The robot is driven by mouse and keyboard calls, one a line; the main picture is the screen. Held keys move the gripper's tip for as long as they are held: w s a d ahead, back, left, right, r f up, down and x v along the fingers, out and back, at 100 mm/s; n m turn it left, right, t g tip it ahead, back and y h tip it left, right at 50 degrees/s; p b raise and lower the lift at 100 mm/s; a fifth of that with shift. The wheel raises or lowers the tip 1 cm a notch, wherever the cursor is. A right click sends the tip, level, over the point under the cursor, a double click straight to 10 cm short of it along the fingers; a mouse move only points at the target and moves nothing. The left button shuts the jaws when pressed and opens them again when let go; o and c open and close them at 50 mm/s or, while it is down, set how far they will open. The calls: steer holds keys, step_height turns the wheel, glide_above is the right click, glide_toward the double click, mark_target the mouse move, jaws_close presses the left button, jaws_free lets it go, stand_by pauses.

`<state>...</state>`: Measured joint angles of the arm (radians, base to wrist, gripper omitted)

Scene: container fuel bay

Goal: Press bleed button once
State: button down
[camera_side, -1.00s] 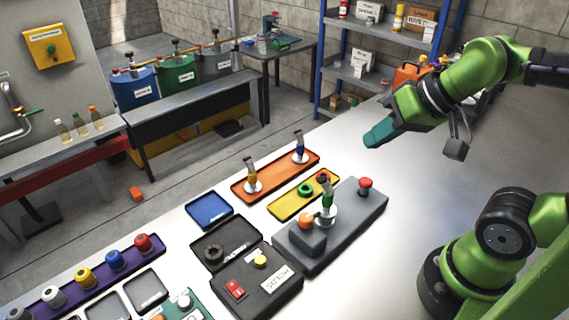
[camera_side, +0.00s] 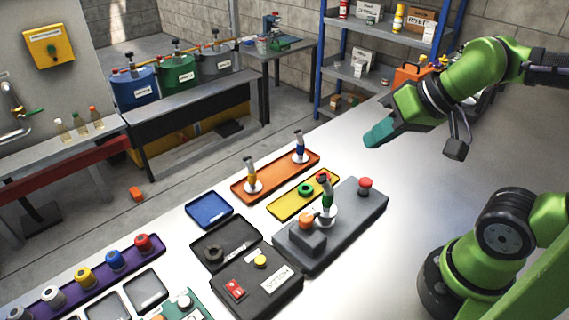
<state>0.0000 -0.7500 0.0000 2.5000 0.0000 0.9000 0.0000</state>
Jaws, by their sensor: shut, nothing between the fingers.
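No label reading "bleed" is legible, so I cannot tell which button it names. A grey block (camera_side: 355,216) on the white bench carries a red mushroom button (camera_side: 365,183) at its far right end. An orange knob (camera_side: 306,219) sits on its raised near-left part, beside an upright green and white piece (camera_side: 326,203). A black box (camera_side: 257,285) to the left has a yellow button (camera_side: 260,261) and a red switch (camera_side: 235,288). My gripper (camera_side: 377,137), with teal fingers, is shut and empty. It hangs above the bench, beyond the red button and apart from everything.
An orange tray (camera_side: 270,178) with two upright pieces, a yellow tray (camera_side: 285,210) and a blue tray (camera_side: 209,210) lie behind the blocks. A purple rack (camera_side: 75,284) of coloured caps stands at left. The bench right of the grey block is clear.

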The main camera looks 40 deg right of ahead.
stand_by(0.4)
steer(key=m+t, duration=0.2)
steer(key=m, duration=1.9)
glide_above(264, 263)
step_height(264, 263, down, 10)
steer(key=shift+r, duration=0.2)
steer(key=shift+f, duration=0.15)
steer(key=shift+f, duration=4.25)
